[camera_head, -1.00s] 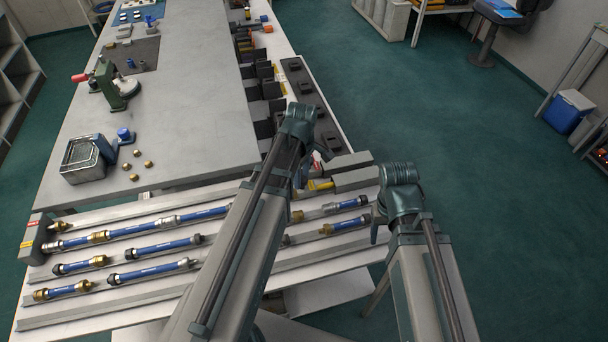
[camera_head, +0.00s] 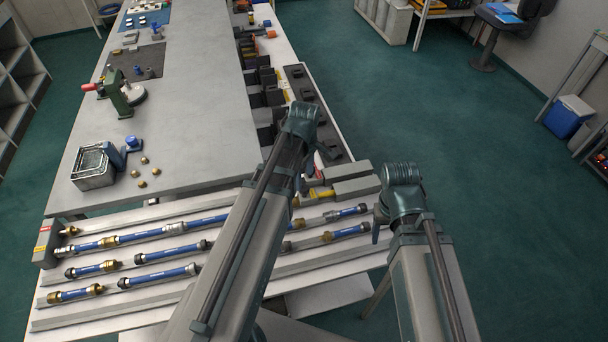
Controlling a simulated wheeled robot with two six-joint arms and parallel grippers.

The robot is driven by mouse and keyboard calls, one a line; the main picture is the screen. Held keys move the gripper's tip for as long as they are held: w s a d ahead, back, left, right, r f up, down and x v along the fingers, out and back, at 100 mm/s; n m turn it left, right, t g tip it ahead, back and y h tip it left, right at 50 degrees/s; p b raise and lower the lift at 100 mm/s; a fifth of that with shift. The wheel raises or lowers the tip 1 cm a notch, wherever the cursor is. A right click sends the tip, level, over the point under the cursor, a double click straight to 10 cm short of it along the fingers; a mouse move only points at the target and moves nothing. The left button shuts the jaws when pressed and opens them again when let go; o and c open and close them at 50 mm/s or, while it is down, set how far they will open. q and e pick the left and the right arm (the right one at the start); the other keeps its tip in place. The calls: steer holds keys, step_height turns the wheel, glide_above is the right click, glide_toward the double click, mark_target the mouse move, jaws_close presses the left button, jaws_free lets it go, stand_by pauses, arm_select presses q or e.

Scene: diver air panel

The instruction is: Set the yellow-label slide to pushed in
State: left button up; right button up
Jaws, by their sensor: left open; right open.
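A small yellow-marked piece (camera_head: 321,193) lies at the left end of a long grey block (camera_head: 356,187) at the bench's right edge. A red-marked piece sits just behind it, beside a second grey block (camera_head: 347,171). I cannot tell how far the yellow-marked piece is pushed in. My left gripper (camera_head: 312,168) is beside these pieces, partly hidden by its own wrist; it is open and empty. My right gripper (camera_head: 378,223) is open, mostly hidden by its arm, in front of and to the right of the grey blocks.
A grey end block (camera_head: 45,245) with red and yellow labels stands at far left. Several blue hoses with brass or dark ends lie in rows on the rack (camera_head: 150,305). A wire basket (camera_head: 93,168) and a green press (camera_head: 113,92) stand on the worktop.

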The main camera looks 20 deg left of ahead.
arm_select(q)
step_height(320, 180, up, 9)
steer(key=p, duration=0.8)
arm_select(e)
step_height(320, 180, up, 9)
